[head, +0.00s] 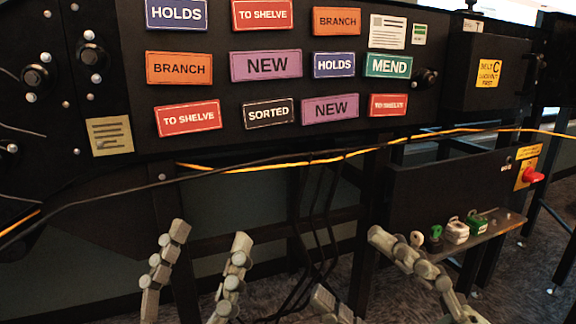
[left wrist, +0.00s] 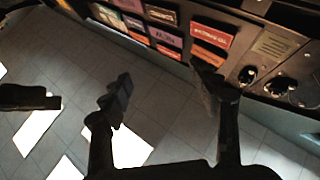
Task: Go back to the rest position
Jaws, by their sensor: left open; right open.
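My left gripper (head: 208,236) is open and empty, low at the left of the head view, in front of the dark frame below the sign panel. In the left wrist view, its two fingers stand wide apart with nothing between them (left wrist: 164,80). My right gripper (head: 349,264) is open at the lower middle of the head view, with one finger partly cut off by the bottom edge. I see nothing between its fingers. Its longer finger appears in front of the small shelf's left end.
A black panel (head: 220,90) carries several coloured signs. Yellow and black cables (head: 300,162) run across below it. A small shelf (head: 497,232) holds several small items, with a red knob (head: 533,175) above. Bare floor (left wrist: 45,95) shows in the left wrist view.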

